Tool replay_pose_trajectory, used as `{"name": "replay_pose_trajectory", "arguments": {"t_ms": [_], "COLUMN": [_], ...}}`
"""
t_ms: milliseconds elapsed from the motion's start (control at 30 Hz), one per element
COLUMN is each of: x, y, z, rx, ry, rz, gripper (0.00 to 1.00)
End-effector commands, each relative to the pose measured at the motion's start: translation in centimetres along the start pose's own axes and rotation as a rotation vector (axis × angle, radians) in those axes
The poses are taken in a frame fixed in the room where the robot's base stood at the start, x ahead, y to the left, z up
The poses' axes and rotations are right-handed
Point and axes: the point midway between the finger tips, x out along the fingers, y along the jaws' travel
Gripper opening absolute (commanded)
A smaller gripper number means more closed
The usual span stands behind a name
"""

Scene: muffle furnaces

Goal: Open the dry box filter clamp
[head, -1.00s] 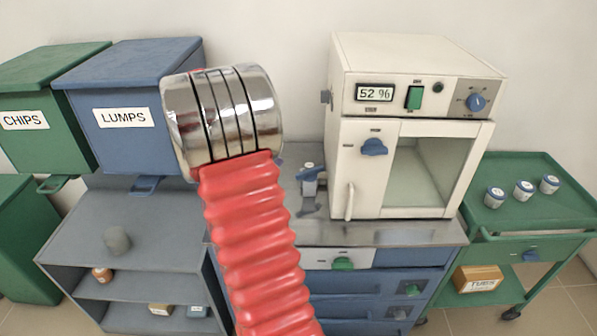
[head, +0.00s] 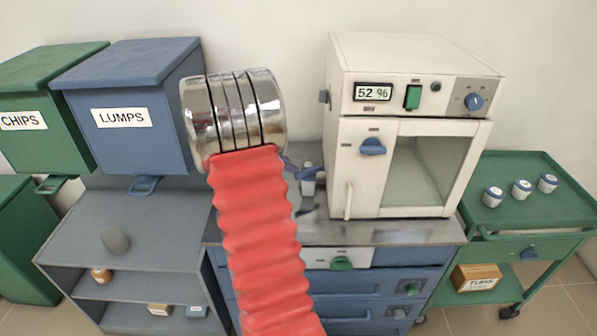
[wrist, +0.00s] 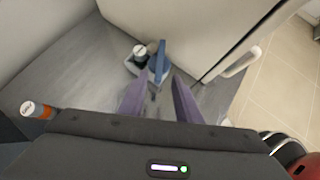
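The dry box (head: 350,160) is a cream cabinet with a glass door and a display reading 52 %. A small blue clamp-like part (head: 306,173) stands by its left side on the steel bench top. In the wrist view this blue part (wrist: 158,62) sits beside a white-capped cylinder, close to the cabinet wall. My gripper (wrist: 156,84) has its two purple fingers apart and nothing between them. The fingertips point at the blue part from just short of it; I cannot tell if they touch. In the head view my arm hides most of the gripper.
The dry box has a blue door knob (head: 372,146) and a white handle (head: 348,200). Blue LUMPS bin (head: 130,130) and green CHIPS bin (head: 22,130) stand left. A green cart (head: 520,215) with small jars stands right. An orange jar (wrist: 38,109) lies left in the wrist view.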

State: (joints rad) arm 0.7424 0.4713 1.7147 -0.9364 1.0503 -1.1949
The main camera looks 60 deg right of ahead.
Motion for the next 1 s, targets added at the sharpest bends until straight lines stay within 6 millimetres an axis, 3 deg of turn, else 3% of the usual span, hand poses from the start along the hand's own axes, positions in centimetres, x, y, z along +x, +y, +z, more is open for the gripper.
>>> {"name": "replay_pose_trajectory", "arguments": {"t_ms": [200, 433, 833, 1000], "x": [3.5, 6.3, 7.0, 7.0], "y": [-0.1, -0.1, 0.0, 0.0], "z": [0.0, 0.0, 0.0, 0.0], "rx": [-0.001, 0.001, 0.001, 0.001], "ry": [0.001, 0.0, 0.0, 0.0], "rz": [-0.003, -0.002, 0.0, 0.0], "gripper": [0.3, 0.3, 0.3, 0.19]}}
